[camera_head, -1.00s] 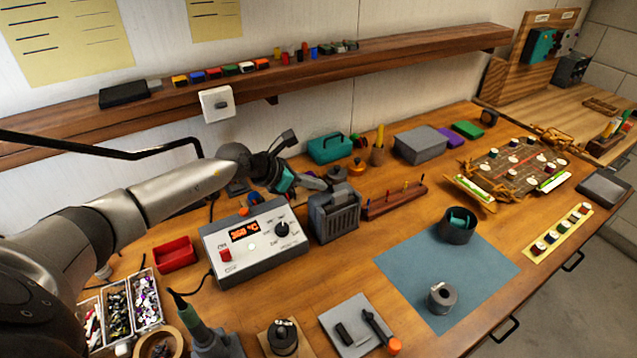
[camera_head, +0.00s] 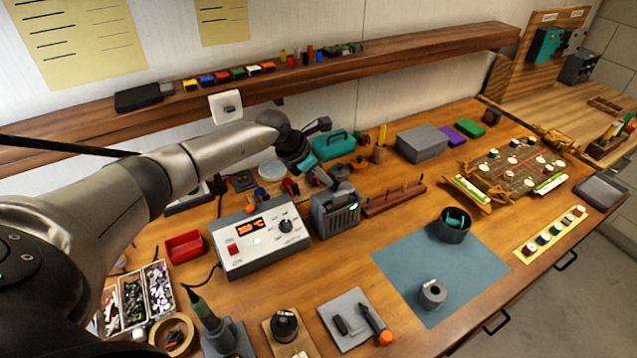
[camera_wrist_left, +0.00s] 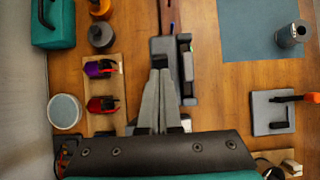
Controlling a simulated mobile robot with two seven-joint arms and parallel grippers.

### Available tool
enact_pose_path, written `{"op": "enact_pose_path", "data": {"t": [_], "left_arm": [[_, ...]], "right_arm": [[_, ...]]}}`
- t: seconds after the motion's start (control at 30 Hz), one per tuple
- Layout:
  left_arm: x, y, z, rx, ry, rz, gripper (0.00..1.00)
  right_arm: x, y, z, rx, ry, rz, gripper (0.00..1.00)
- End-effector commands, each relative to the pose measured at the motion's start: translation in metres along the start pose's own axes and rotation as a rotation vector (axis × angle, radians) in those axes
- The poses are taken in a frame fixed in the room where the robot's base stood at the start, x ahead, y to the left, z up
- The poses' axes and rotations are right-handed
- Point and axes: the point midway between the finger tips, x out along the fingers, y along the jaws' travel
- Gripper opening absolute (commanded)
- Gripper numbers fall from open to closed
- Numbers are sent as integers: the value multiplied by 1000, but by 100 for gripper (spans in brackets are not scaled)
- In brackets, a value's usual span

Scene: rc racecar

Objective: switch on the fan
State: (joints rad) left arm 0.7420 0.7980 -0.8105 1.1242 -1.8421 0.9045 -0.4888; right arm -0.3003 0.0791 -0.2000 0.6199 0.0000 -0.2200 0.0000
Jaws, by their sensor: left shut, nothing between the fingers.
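The fan is a small dark grey box with a slatted front (camera_head: 336,216), standing on the bench just right of the white control unit. A small pale green spot shows high on its front, at the right. In the left wrist view the fan (camera_wrist_left: 188,75) is seen from above, partly covered by my fingers. My left gripper (camera_head: 328,184) is shut and empty, pointing down with its tips at the fan's top rear edge. The left wrist view shows the closed fingertips (camera_wrist_left: 159,62) over the fan's top; whether they touch it I cannot tell. My right gripper is out of view.
The white control unit (camera_head: 262,240) with a red display stands left of the fan. A wooden rack (camera_head: 394,198) lies right of it, and a teal toolbox (camera_head: 334,146) is behind. The blue mat (camera_head: 405,275) has clear room. A shelf (camera_head: 400,60) runs above.

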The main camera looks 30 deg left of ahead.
Motion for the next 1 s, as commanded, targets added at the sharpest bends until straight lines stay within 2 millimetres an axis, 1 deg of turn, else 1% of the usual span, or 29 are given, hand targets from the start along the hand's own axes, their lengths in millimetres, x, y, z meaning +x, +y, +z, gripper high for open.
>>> {"op": "enact_pose_path", "data": {"t": [0.23,0.7,0.87,1.0], "left_arm": [[-11,0,7,0,-1,0,0],[-14,1,9,0,-2,0,0],[-26,5,13,0,-2,2,0],[-45,10,21,0,-2,2,0]], "right_arm": [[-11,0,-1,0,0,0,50],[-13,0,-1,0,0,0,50],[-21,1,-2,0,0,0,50],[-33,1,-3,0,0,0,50]]}}
